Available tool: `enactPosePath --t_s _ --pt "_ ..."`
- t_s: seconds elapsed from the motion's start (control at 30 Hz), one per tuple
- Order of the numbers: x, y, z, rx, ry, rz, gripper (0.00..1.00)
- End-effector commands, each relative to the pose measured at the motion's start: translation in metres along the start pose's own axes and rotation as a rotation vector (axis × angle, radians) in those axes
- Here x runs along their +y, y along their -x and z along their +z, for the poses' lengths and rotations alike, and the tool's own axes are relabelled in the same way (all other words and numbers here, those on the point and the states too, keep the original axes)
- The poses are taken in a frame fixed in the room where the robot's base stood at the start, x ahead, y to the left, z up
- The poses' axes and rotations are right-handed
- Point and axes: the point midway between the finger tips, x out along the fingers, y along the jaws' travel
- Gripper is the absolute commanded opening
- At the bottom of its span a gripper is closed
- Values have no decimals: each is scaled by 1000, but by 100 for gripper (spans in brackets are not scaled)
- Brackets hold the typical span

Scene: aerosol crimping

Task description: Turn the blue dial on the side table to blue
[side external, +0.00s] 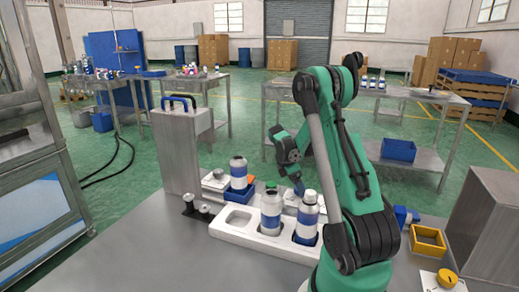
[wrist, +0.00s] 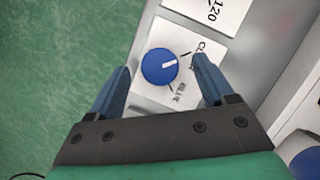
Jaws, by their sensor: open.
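The blue dial (wrist: 157,71) is a round knob with a white pointer mark, on a white plate. The pointer faces right and slightly up, toward the tick by a partly hidden label starting "CL" (wrist: 198,45). The "BLUE" label (wrist: 178,92) is below and right of the dial. My gripper (wrist: 162,64) is open, with one finger on each side of the dial and visible gaps to it. In the side external view my gripper (side external: 298,184) is low behind the white bottles. I cannot make out the dial there.
A white tray (side external: 234,229) with white-and-blue bottles (side external: 271,212) stands in front of my gripper. A grey metal box (side external: 180,152) is to the left. A yellow open bin (side external: 428,241) is to the right. A "120" label (wrist: 215,10) lies beyond the dial.

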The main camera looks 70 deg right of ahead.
Motion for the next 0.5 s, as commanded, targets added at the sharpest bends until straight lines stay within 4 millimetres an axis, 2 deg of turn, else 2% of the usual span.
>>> enactPosePath --t_s 0.27,0.5 --pt "0 -3 0 0 0 0 75" --pt "0 -2 0 0 0 0 7"
